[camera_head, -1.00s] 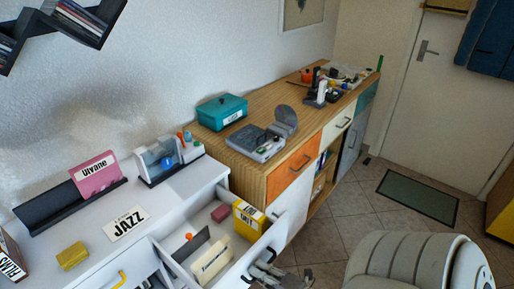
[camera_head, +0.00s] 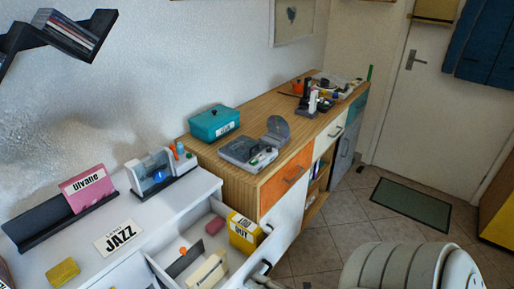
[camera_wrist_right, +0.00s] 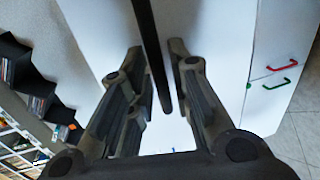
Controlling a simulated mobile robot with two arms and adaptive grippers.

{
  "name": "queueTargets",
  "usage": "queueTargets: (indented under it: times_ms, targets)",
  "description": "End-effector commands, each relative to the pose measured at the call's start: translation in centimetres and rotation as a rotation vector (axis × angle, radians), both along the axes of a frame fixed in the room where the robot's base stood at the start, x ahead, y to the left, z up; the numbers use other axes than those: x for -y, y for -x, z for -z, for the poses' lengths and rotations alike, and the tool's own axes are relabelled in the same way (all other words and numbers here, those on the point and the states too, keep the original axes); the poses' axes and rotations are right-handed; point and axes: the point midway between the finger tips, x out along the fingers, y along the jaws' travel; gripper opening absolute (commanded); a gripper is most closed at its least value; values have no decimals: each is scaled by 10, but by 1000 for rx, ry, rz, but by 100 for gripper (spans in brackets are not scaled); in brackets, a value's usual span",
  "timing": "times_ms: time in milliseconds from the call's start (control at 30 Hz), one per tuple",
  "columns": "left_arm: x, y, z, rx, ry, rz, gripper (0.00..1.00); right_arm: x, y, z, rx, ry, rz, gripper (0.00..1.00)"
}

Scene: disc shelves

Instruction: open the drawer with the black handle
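A white drawer (camera_head: 258,252) stands pulled out at the bottom middle of the head view, with boxes and cards inside. My right gripper (camera_head: 262,273) is beside its front panel, partly cut off by the lower edge. In the right wrist view, the gripper (camera_wrist_right: 157,58) has its fingers apart on both sides of a long black bar (camera_wrist_right: 158,65) before white panels. The bar looks like the black handle; a gap shows on each side of it. My left gripper is not in view.
A wooden sideboard (camera_head: 243,178) with an orange drawer (camera_head: 285,180) stands behind the white cabinet. A pale ribbed chair (camera_head: 395,268) is at the lower right. Red (camera_wrist_right: 290,64) and green (camera_wrist_right: 276,85) handles show in the wrist view. Tiled floor lies clear near the green mat (camera_head: 412,203).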

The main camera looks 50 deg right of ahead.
Motion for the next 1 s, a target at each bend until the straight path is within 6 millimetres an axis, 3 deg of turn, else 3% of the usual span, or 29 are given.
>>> queueTargets:
  times_ms: [300,500,700,1000]
  targets:
    - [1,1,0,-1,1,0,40,5,65,-12,-6,-1,3,19]
    - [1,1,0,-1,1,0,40,8,97,-19,-5,0,3,19]
    - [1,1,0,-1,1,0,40,9,109,-22,-3,1,2,19]
    - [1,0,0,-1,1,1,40,9,110,-23,-2,0,1,19]
